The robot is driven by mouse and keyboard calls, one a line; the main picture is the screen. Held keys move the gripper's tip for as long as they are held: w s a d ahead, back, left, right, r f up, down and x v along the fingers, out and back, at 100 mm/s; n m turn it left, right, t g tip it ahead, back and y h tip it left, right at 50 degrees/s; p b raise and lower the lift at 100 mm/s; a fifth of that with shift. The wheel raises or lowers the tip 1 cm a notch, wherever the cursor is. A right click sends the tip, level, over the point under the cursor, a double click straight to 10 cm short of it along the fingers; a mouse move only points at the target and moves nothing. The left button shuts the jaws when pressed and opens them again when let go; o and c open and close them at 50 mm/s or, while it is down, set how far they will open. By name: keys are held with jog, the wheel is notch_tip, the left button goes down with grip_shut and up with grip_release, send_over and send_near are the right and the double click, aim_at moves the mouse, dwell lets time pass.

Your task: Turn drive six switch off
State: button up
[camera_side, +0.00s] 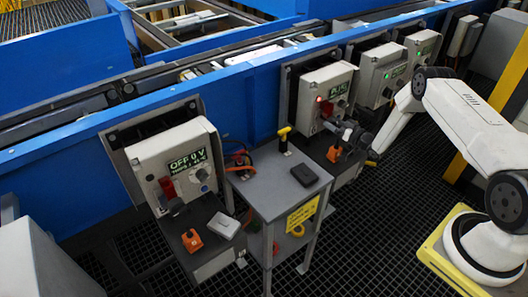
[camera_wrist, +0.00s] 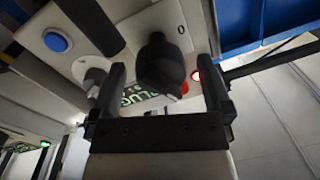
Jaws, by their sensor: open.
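A grey drive box (camera_side: 326,88) with a green display and a lit red lamp hangs on the blue conveyor side. My gripper (camera_side: 345,128) is at its lower right front. In the wrist view a black rotary switch (camera_wrist: 160,62) stands out from the box face, with an "O" mark beside it. My gripper (camera_wrist: 162,78) is open, with one finger on each side of the switch and gaps showing. A lit red lamp (camera_wrist: 196,77), a blue button (camera_wrist: 56,41) and a grey knob (camera_wrist: 96,75) are nearby. I cannot read a drive number. The display is partly hidden.
Another box (camera_side: 175,165) at left reads "OFF 0 V". More boxes (camera_side: 381,75) with green lamps stand to the right. A grey cart (camera_side: 262,186) with a black device (camera_side: 304,174) and a yellow-topped tool (camera_side: 284,133) stands left of my gripper.

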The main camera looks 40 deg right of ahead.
jog(key=shift+w, duration=0.5)
jog(key=c, duration=1.2)
jog(key=shift+c, duration=0.2)
jog(key=shift+a+n, duration=0.1)
jog(key=shift+n, duration=2.9)
jog(key=shift+f, duration=0.1)
jog(key=o, duration=1.2)
